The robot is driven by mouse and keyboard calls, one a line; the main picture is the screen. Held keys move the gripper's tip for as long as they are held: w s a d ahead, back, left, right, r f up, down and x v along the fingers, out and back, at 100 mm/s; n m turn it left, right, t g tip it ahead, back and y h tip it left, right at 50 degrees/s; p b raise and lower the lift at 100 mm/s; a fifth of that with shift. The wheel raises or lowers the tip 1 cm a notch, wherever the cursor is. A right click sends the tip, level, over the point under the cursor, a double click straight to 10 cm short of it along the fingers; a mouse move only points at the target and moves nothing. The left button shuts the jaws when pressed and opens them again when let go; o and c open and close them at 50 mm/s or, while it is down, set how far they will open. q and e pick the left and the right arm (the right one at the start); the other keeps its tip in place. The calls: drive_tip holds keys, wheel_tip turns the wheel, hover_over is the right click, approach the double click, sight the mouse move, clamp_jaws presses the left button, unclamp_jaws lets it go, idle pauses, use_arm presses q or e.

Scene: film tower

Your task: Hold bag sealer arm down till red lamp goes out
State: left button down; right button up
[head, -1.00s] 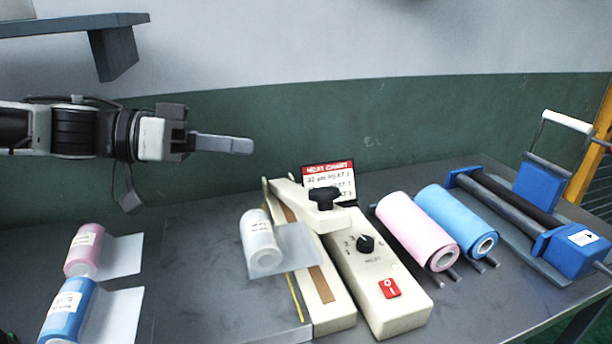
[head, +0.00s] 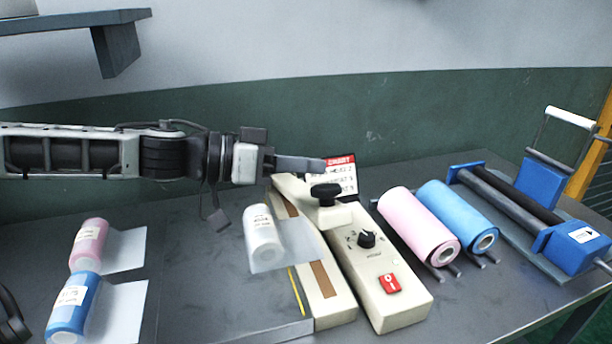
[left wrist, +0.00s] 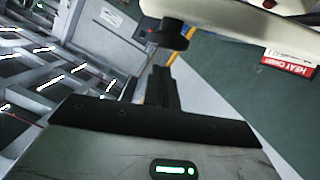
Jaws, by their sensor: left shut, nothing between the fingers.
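The cream bag sealer (head: 393,302) stands on the grey table with a dial and a red switch (head: 389,283). Its arm (head: 335,215) carries a black knob (head: 325,191) and looks raised above the base. A clear roll (head: 262,236) lies at the sealer's left, its film over the sealing strip. My left gripper (head: 322,164) is shut and empty, just above the knob in the head view. In the left wrist view the knob (left wrist: 167,33) shows beyond the fingers (left wrist: 161,86), seemingly apart from them. I cannot make out a lit red lamp. My right gripper is out of view.
A heat chart (head: 341,172) stands behind the sealer. Pink (head: 418,226) and blue (head: 457,218) rolls and a blue roller device (head: 570,248) are at the right. Small pink (head: 89,243) and blue (head: 68,307) rolls lie at the left. A shelf (head: 75,22) hangs upper left.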

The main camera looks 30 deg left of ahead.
use_arm(q)
drive_tip(key=shift+s+d+f, duration=0.2)
drive_tip(key=shift+d+f, duration=0.05)
drive_tip(key=shift+f, duration=0.5)
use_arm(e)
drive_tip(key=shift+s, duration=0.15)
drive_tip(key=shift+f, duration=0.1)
